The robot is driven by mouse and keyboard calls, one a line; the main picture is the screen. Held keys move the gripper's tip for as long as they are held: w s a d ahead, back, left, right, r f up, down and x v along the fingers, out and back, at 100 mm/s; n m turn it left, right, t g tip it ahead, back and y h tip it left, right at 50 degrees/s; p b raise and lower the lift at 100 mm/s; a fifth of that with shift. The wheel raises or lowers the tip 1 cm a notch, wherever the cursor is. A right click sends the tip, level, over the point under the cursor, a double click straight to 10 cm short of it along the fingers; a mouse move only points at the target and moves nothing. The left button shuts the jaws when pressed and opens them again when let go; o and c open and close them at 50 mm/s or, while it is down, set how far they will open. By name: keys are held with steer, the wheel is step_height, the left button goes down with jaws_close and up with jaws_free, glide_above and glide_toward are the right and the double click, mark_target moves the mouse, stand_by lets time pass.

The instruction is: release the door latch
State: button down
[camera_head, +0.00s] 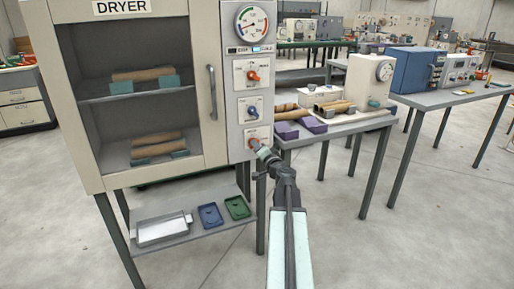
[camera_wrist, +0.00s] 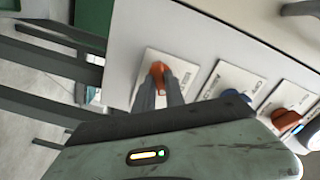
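The dryer (camera_head: 200,160) stands at the left with its framed glass door shut and a vertical handle (camera_head: 212,92) on the door's right side. Its control column holds an upper orange knob (camera_head: 253,76), a blue knob (camera_head: 252,111) and a lower orange knob (camera_head: 252,143). My gripper (camera_head: 262,151) is at the lower orange knob. In the wrist view, my gripper's two fingers (camera_wrist: 160,88) stand apart on either side of this knob (camera_wrist: 158,70). Whether they press on it is not clear.
Rolls lie on the shelves behind the door. A lower shelf (camera_head: 190,232) carries a metal tray (camera_head: 163,229), a blue tray (camera_head: 210,216) and a green tray (camera_head: 237,207). A workbench (camera_head: 350,124) with rolls and a gauge machine stands close at the right. The floor at the right is clear.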

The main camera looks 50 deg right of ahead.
steer(key=shift+m, duration=3.3)
steer(key=c, duration=1.4)
jaws_free()
